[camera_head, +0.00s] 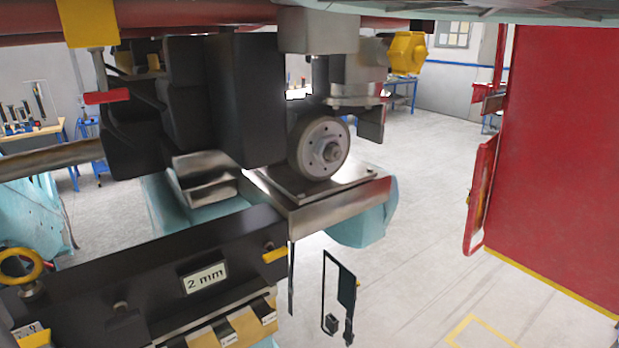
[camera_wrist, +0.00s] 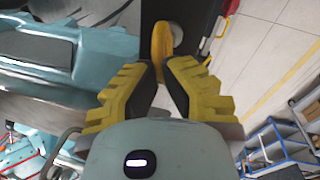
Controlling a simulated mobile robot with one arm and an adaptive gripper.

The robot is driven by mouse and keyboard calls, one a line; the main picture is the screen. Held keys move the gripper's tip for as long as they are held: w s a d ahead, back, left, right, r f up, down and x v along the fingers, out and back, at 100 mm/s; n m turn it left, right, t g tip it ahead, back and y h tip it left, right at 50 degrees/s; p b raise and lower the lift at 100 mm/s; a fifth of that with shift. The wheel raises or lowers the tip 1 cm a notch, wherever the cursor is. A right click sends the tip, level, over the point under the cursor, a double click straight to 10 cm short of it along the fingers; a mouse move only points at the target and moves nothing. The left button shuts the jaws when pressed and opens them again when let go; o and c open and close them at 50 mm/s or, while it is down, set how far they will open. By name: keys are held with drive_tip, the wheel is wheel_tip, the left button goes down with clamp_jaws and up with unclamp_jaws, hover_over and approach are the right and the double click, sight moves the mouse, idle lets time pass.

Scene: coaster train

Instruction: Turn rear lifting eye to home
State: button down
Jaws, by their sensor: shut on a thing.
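In the wrist view, my gripper (camera_wrist: 161,68) has its yellow, black-padded fingers shut on a yellow lifting eye (camera_wrist: 161,42). The eye shows nearly edge-on as a narrow upright oval between the fingertips. Its lower part is hidden by the fingers, and I cannot read its exact turn angle. In the head view, a yellow ring-shaped lifting eye (camera_head: 20,265) stands on a metal stud at the left end of the black block. No gripper shows beside that ring, and I cannot make out my gripper in the head view.
A black block with a "2 mm" plate (camera_head: 205,279) crosses the lower left. A round metal wheel (camera_head: 320,148) sits above a steel plate at centre. A red panel (camera_head: 555,150) stands at the right. In the wrist view, a blue shelf rack (camera_wrist: 280,145) is at lower right.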

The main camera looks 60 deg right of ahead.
drive_tip(key=shift+m+p, duration=0.5)
drive_tip(key=shift+m, duration=0.3)
drive_tip(key=shift+m+h+p, duration=0.3)
drive_tip(key=shift+m+p, duration=0.2)
drive_tip(key=shift+p, duration=0.05)
drive_tip(key=shift+w+f, duration=0.1)
drive_tip(key=c, duration=1)
unclamp_jaws()
